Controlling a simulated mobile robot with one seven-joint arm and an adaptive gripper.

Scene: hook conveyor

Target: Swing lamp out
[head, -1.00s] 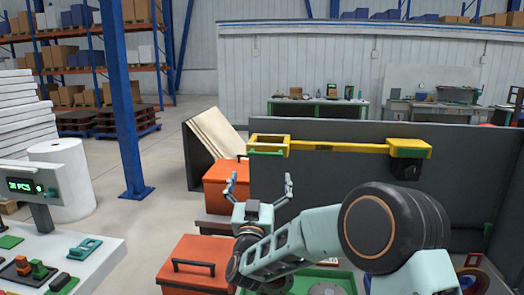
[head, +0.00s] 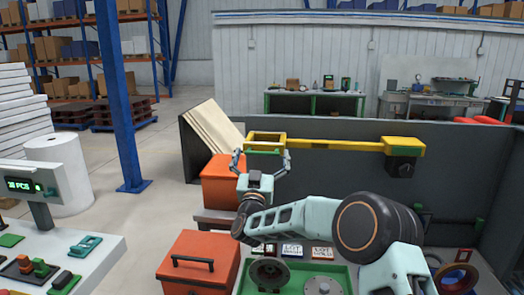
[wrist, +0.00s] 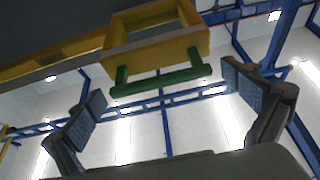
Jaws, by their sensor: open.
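The lamp is a yellow swing arm (head: 335,144) along the top of a dark grey panel, running from a dark pivot block (head: 402,165) at the right to a rectangular yellow head at the left. A green handle bar (head: 263,152) hangs at the front of the yellow head (head: 266,137). My gripper (head: 262,160) is open, with its fingers pointing up on either side of the handle. In the wrist view the green handle (wrist: 160,82) lies above and between the spread fingers, apart from both. The yellow head (wrist: 155,40) shows behind it.
The dark panel (head: 340,185) stands close behind my arm. Orange toolboxes (head: 200,265) sit left of my arm, and a green tray (head: 335,270) with round parts lies below it. A white counter with a display (head: 35,188) is at the left. Floor is open beyond.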

